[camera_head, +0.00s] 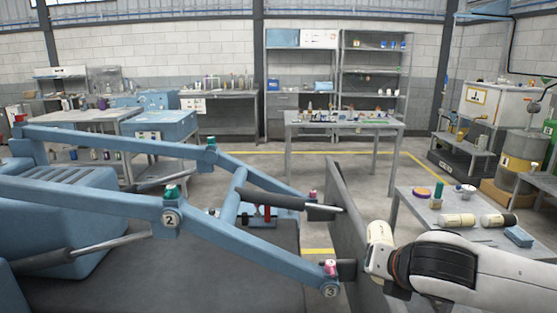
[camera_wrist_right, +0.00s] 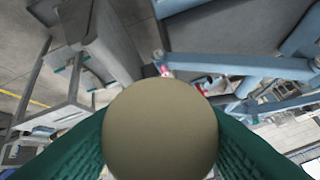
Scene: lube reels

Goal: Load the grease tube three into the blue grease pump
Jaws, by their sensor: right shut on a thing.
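My right gripper (camera_wrist_right: 160,145) has green pads on both sides of a round tan end in the right wrist view. It is shut on this cream grease tube (camera_wrist_right: 160,112). In the head view the cream tube (camera_head: 379,248) is at the end of my right arm, just right of the blue loader's lower corner. The gripper's fingers are hidden or unclear there. No number can be read on the tube. I cannot tell which thing is the blue grease pump. My left gripper is not in view.
The blue loader frame (camera_head: 110,196) fills the left, with a grey plate (camera_head: 340,208) at its front, near the tube. A grey table (camera_head: 420,215) at right holds two more cream tubes (camera_head: 457,220) (camera_head: 497,220) and a blue block (camera_head: 518,236). Open floor lies beyond.

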